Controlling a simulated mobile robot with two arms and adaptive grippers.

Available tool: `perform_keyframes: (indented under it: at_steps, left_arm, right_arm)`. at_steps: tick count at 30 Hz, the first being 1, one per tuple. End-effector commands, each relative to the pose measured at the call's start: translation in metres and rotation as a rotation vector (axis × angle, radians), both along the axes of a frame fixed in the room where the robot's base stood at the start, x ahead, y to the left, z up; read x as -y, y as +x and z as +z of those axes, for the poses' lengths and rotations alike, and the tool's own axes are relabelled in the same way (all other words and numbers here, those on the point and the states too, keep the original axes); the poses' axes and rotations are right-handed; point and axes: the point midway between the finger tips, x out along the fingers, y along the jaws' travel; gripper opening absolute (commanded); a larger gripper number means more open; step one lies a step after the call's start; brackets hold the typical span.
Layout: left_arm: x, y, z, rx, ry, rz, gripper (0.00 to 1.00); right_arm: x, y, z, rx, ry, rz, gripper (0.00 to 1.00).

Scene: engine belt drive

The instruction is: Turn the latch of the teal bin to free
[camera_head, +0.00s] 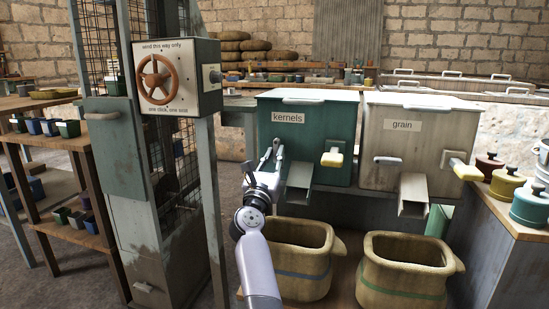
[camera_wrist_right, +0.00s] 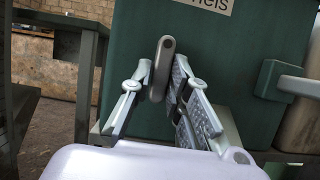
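The teal bin (camera_head: 335,135), labelled "kernels", stands in the middle of the head view, and its front fills much of the wrist view (camera_wrist_right: 250,60). Its latch, a grey round-ended bar (camera_wrist_right: 160,66), stands near upright low on the left part of the bin's front. My right gripper (camera_head: 274,158) is at that latch. In the wrist view its fingertips (camera_wrist_right: 160,72) lie close against both sides of the bar and look shut on it. In the head view the gripper hides part of the latch. My left gripper is in neither view.
A yellow-white handle (camera_head: 332,159) and a metal chute (camera_head: 300,180) stick out right of the latch. The grain bin (camera_head: 400,150) stands beside. Two baskets (camera_head: 290,258) (camera_head: 400,275) sit below. A post with a wheel box (camera_head: 178,78) stands left.

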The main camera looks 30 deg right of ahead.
Motion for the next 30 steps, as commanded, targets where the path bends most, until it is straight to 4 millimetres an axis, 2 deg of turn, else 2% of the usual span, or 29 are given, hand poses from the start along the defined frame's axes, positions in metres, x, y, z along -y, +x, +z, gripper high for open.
perform_keyframes:
  at_steps: [6, 17, 30]
  left_arm:
    - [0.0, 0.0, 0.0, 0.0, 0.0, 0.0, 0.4]
    - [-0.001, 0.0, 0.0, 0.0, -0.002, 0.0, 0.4]
    - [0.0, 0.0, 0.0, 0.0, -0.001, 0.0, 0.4]
  right_arm:
    - [0.0, 0.0, 0.001, 0.0, -0.003, -0.001, 0.33]
    - [-0.003, -0.003, 0.0, 0.001, -0.004, -0.001, 0.34]
    - [-0.048, -0.041, -0.026, 0.0, -0.003, 0.0, 0.34]
